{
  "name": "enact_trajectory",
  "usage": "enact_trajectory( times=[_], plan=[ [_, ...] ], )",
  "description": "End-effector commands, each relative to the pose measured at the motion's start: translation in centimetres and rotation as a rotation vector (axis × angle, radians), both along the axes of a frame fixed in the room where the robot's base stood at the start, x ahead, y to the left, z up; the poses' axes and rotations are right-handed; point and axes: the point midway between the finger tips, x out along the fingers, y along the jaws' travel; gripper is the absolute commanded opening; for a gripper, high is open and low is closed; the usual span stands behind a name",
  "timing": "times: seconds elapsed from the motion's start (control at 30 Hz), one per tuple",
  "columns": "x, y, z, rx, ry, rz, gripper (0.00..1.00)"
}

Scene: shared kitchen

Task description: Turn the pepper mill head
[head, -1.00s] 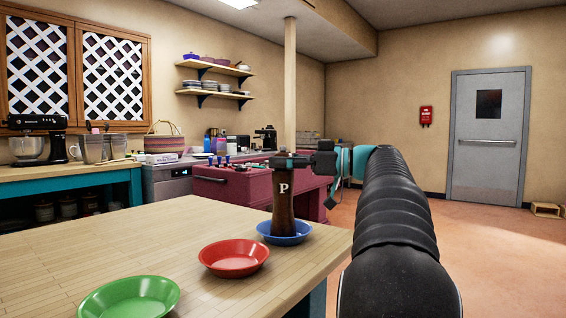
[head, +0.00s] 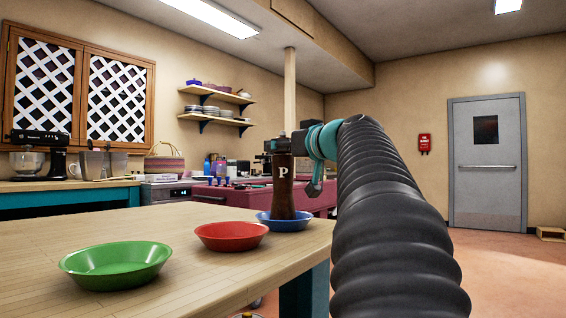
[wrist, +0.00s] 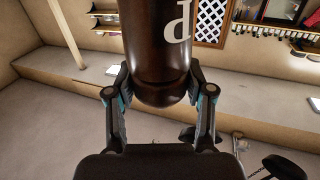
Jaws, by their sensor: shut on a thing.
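The pepper mill (head: 284,190) is dark brown with a white letter P facing me. It stands upright at the blue bowl (head: 290,224) near the table's far right corner; I cannot tell whether its base is inside the bowl. My gripper (head: 281,145) is at the mill's top, shut on the head, and partly hides it. In the upside-down wrist view, the fingers of my gripper (wrist: 160,92) flank the top end of the mill (wrist: 158,45), where the P is inverted. The mill's base is outside that view.
A red bowl (head: 231,236) and a green bowl (head: 116,264) stand on the wooden table (head: 180,225), left of the mill. A dark red cabinet (head: 322,198) is behind it. Open floor (head: 492,265) lies to the right, towards a grey door (head: 487,150).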

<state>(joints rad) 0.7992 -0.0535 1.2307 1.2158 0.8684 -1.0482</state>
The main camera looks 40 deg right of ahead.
Motion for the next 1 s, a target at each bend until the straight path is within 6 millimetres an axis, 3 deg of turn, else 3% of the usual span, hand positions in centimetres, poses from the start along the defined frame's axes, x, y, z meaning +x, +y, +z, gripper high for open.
enact_trajectory(
  times=[0.3,1.0],
  plan=[
    [0.08,0.14,0.32,0.001,0.002,-0.211,0.18],
    [0.07,0.02,0.19,0.0,0.003,-0.402,0.18]
  ],
)
